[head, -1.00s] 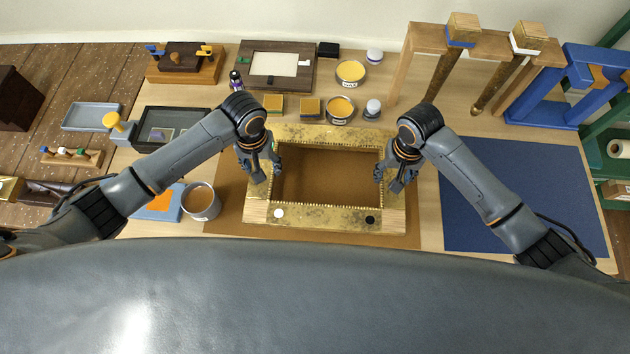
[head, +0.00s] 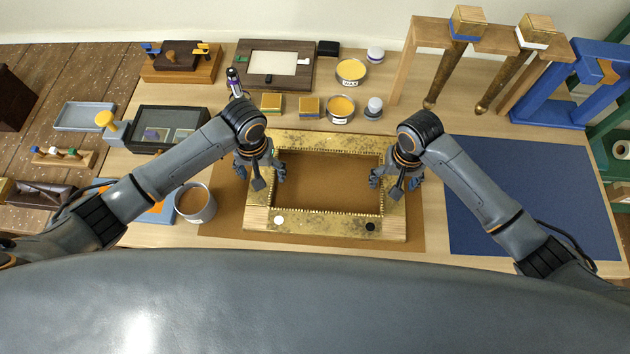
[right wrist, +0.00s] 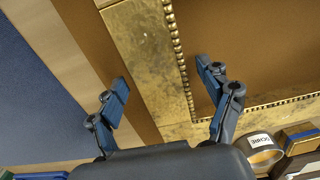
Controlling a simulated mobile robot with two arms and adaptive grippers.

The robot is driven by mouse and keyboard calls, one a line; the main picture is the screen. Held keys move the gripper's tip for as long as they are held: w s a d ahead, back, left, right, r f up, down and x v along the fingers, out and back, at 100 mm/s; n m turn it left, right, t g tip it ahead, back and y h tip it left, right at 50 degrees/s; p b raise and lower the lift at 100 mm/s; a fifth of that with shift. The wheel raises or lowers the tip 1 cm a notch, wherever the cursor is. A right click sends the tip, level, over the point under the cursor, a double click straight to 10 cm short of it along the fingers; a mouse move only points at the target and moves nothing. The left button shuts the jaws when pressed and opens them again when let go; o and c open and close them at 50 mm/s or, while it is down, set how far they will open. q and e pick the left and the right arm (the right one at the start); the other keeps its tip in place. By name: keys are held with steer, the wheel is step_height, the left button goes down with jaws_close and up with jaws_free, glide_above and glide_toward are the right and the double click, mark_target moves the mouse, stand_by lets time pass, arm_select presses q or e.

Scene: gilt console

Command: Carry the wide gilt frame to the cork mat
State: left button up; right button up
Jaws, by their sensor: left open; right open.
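The wide gilt frame (head: 325,223) lies flat on the brown cork mat (head: 221,222), which shows around it and through its opening. A white dot and a black dot mark its near bar. My left gripper (head: 268,178) is open over the frame's left bar. My right gripper (head: 395,184) is open over its right bar. In the right wrist view the gilt bar (right wrist: 145,45) runs between the spread fingers of the right gripper (right wrist: 163,78), with gaps on both sides. The left fingers' exact contact with the bar cannot be told.
Behind the frame are yellow tins (head: 340,108), small blocks and a dark board (head: 240,65). A wooden stand (head: 405,65) rises at the back right.

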steer(key=shift+r, duration=0.2)
arm_select(q)
step_height(320, 180, up, 12)
arm_select(e)
step_height(320, 180, up, 12)
steer(key=shift+f, duration=0.15)
stand_by(0.4)
steer(key=shift+f, duration=0.1)
stand_by(0.4)
